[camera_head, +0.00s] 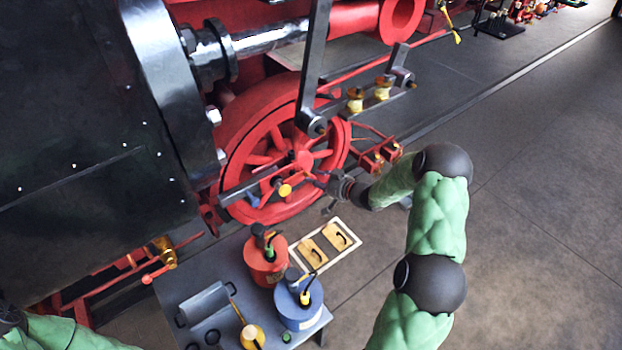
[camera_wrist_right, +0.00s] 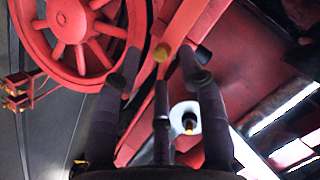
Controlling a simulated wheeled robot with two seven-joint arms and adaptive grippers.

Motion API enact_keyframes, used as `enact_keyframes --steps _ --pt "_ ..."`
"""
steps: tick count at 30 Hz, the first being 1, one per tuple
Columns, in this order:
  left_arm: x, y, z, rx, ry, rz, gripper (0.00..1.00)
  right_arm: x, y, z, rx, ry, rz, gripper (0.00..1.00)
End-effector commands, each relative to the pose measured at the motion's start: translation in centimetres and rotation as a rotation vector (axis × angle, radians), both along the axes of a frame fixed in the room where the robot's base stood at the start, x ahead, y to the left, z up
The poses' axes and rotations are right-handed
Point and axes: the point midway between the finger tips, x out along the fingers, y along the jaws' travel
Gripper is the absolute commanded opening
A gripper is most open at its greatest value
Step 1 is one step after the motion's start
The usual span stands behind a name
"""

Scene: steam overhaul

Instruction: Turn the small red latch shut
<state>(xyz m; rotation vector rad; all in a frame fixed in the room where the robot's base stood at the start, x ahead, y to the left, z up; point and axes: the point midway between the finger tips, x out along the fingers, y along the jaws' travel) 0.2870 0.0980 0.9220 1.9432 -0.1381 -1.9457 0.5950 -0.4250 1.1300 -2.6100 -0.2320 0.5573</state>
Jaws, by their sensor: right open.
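No part is plain enough for me to name it surely as the small red latch. A small red lever (camera_head: 155,274) by a brass fitting (camera_head: 165,252) shows low at the left of the head view. My right gripper (camera_head: 326,186) is at the red spoked wheel (camera_head: 262,150). In the wrist view its fingers (camera_wrist_right: 162,72) are spread and empty, pointing at a red bar (camera_wrist_right: 180,32) with a brass knob (camera_wrist_right: 161,52) between the fingertips. Contact cannot be told. The wheel (camera_wrist_right: 70,22) is at upper left there. My left gripper is out of view.
A grey bench (camera_head: 178,290) stands below the wheel with a red can (camera_head: 264,268), a blue can (camera_head: 299,312) and a yellow oiler (camera_head: 252,336). A framed tray (camera_head: 352,251) lies beside it. A dark rod (camera_head: 313,70) hangs above. Floor at the right is clear.

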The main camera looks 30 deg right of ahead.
Motion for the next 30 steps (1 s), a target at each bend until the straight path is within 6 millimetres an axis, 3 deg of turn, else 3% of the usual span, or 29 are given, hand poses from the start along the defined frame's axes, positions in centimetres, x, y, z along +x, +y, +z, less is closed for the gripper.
enact_keyframes --steps 6,12,18,30 --pt "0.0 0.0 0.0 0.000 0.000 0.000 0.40 -4.1 -1.3 1.5 0.001 0.002 -0.003 0.41" --pt "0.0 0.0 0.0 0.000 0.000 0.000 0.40 -6.6 -1.9 2.4 0.002 0.002 -0.002 0.41" --pt "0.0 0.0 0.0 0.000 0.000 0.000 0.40 -7.6 -2.0 2.7 0.003 0.003 0.000 0.41" --pt "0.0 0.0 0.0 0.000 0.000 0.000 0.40 -7.6 -2.1 2.7 0.003 0.003 0.000 0.41"
